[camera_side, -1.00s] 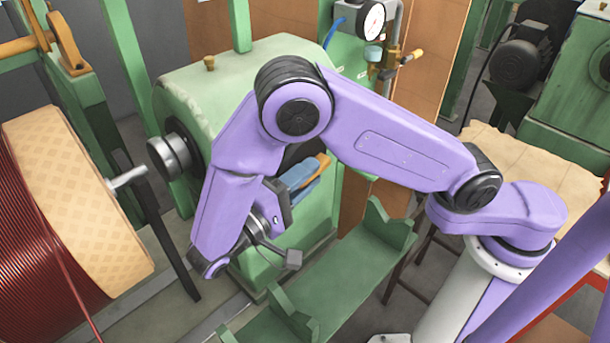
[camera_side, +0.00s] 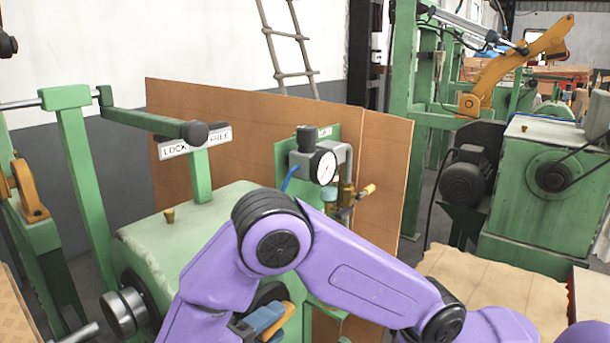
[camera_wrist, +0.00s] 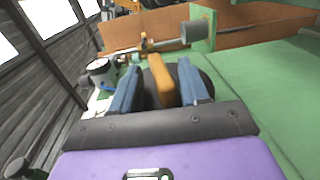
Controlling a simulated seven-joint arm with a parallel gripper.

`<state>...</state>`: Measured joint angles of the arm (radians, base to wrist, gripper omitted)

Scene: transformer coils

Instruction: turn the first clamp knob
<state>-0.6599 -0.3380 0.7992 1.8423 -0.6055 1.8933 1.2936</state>
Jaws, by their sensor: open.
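In the wrist view a black round knob (camera_wrist: 205,84) with an upright orange grip bar (camera_wrist: 160,80) is in front of my gripper (camera_wrist: 159,66). The two blue fingers are apart, one on each side of the orange bar. I see a gap beside the bar, so it is not clamped; I cannot tell whether either finger touches it. In the side view the blue fingers (camera_side: 265,318) and the orange bar (camera_side: 277,323) show low against the green machine housing (camera_side: 180,232), partly hidden by my purple arm.
A pressure gauge (camera_side: 323,167) with brass fittings stands behind my arm. A lever with a black knob (camera_side: 194,133) is beside a LOCK/FREE sign (camera_side: 208,139). A metal cylinder (camera_side: 124,312) juts from the housing's left. A brown panel (camera_side: 250,130) closes off the back.

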